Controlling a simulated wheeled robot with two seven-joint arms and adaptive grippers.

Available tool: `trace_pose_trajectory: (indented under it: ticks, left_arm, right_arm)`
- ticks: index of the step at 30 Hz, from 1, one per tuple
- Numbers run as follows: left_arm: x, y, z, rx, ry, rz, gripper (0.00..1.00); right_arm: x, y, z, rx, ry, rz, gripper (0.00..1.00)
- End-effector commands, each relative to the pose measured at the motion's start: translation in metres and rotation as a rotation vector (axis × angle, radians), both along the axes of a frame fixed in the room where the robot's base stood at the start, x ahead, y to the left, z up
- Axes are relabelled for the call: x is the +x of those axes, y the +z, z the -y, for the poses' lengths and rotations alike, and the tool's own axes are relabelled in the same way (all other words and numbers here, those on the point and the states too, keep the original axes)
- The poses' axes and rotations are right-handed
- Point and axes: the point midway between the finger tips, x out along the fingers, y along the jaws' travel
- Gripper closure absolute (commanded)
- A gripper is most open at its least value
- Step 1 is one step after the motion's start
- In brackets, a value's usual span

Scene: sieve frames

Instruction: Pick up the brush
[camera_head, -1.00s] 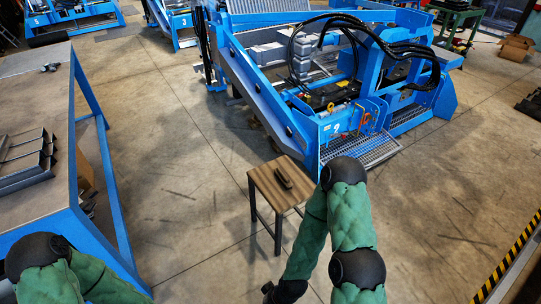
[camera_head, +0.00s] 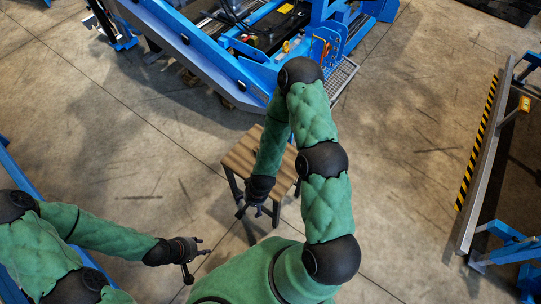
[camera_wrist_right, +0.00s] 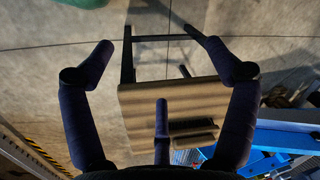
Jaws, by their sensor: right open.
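My right gripper (camera_head: 256,210) hangs at the near side of the stool. Its fingers (camera_wrist_right: 148,40) are spread open and empty, with the brush beside the middle finger in the picture. My left gripper (camera_head: 200,262) is open and empty, left of the stool.
A blue machine frame (camera_head: 205,55) stands behind the stool. A barrier with black-yellow stripes (camera_head: 478,150) is at the right. A blue table edge (camera_head: 20,185) is at the far left. The concrete floor around the stool is mostly clear.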

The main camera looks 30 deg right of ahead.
Motion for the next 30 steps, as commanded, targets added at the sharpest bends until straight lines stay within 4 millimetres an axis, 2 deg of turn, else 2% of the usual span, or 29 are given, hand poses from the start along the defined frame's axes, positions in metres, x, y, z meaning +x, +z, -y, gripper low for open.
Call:
trace_pose_trajectory:
  ticks: [1, 6, 15, 22, 27, 30]
  left_arm:
    - [-0.001, 0.004, 0.000, 0.000, 0.000, -0.001, 0.60]
    - [-0.001, 0.009, 0.000, 0.000, 0.000, -0.001, 0.60]
    - [0.000, 0.019, 0.000, 0.000, 0.000, 0.000, 0.60]
    - [0.000, 0.027, 0.000, 0.000, 0.000, 0.000, 0.60]
    - [0.000, 0.031, 0.000, 0.000, 0.000, 0.000, 0.60]
    - [0.000, 0.033, 0.000, 0.000, 0.000, 0.000, 0.60]
  right_arm:
    - [0.017, -0.002, 0.014, -0.029, -0.109, -0.001, 0.13]
    - [0.061, -0.007, 0.060, -0.109, -0.492, -0.015, 0.13]
    - [0.113, -0.002, 0.127, -0.164, -1.174, -0.062, 0.13]
    - [0.145, 0.008, 0.157, -0.121, -1.686, -0.133, 0.13]
    - [0.167, 0.017, 0.166, -0.053, -1.994, -0.199, 0.13]
    - [0.176, 0.021, 0.168, -0.016, -2.116, -0.235, 0.13]
